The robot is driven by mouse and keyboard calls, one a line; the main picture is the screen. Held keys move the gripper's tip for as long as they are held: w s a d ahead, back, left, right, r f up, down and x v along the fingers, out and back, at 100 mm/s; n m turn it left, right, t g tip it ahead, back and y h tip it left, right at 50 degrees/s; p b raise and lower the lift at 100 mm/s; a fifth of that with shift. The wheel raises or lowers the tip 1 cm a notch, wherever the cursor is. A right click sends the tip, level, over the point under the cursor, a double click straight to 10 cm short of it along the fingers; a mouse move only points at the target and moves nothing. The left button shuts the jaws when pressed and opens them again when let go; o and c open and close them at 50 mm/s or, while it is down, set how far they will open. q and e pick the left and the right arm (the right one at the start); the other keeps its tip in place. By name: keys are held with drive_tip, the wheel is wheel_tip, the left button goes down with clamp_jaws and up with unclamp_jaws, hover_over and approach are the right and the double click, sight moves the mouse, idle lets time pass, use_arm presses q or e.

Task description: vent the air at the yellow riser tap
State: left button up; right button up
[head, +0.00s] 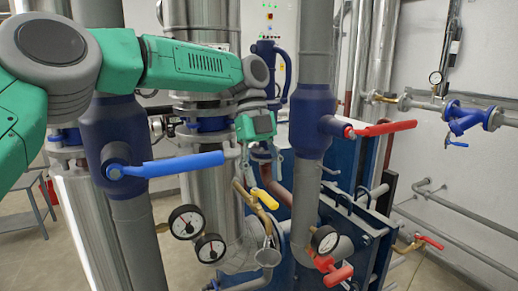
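The yellow riser tap (264,199) shows near the middle of the picture. Its yellow lever slants down to the right, beside a bent brass pipe (243,195). An open funnel (268,256) stands below it. My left gripper (268,168) hangs at the end of the green arm, a little above the yellow lever. My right gripper is not in view.
A blue lever (170,165) stands left of the tap and a red lever (375,129) stands right. Round gauges (186,222) and a lower red lever (338,275) sit below. Thick grey vertical pipes (316,50) flank my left gripper. The blue plate exchanger (345,225) stands at right.

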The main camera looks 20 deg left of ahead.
use_arm(q)
drive_tip(key=v, duration=0.8)
drive_tip(key=shift+w+a, duration=0.25)
drive_tip(key=shift+w, duration=0.05)
drive_tip(key=shift+d, duration=0.1)
